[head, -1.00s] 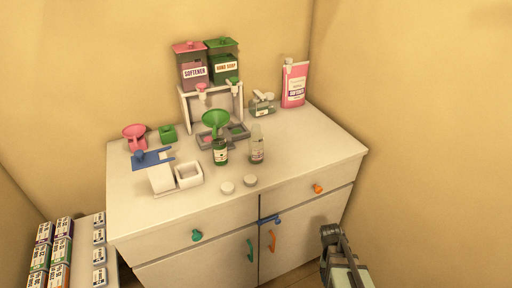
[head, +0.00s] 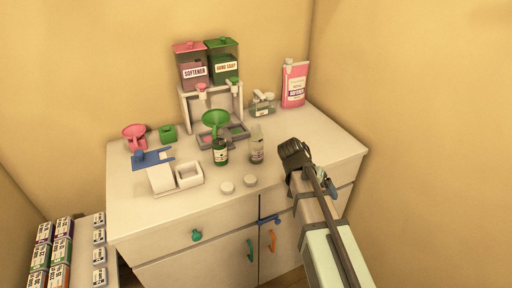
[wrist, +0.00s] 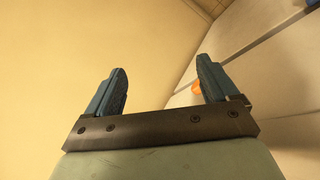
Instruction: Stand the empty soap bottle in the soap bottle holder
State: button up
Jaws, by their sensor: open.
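A clear, empty-looking bottle (head: 257,146) with a small label stands upright near the middle of the cabinet top. A green bottle (head: 220,154) stands to its left, with a green funnel (head: 215,121) in its mouth. I cannot tell for sure which one is the soap bottle. A grey tray (head: 203,143) with pink and green patches lies behind them under the dispensers; it may be the bottle holder. My gripper (head: 293,147) is right of the clear bottle, apart from it, over the cabinet's right part. In the wrist view my gripper (wrist: 160,90) is open and empty.
A softener dispenser (head: 191,68) and a hand soap dispenser (head: 223,66) stand on a white stand. Two white caps (head: 227,188) and a white square box (head: 189,175) are in front. The right top is mostly clear.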

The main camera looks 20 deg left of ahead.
jog(key=w+a+r+t, duration=0.1)
jog(key=a+r, duration=0.3)
jog(key=r, duration=0.3)
notch_tip(320, 180, up, 19)
jog(key=m+g+y, duration=0.1)
jog(key=g+y, duration=0.1)
jog(key=y, duration=0.4)
send_over(256, 137)
jog(key=w, duration=0.2)
jog(key=f, duration=1.4)
jog(key=shift+a, duration=0.35)
jog(key=shift+c, duration=0.5)
jog(key=shift+r, duration=0.1)
jog(key=c, duration=1.1)
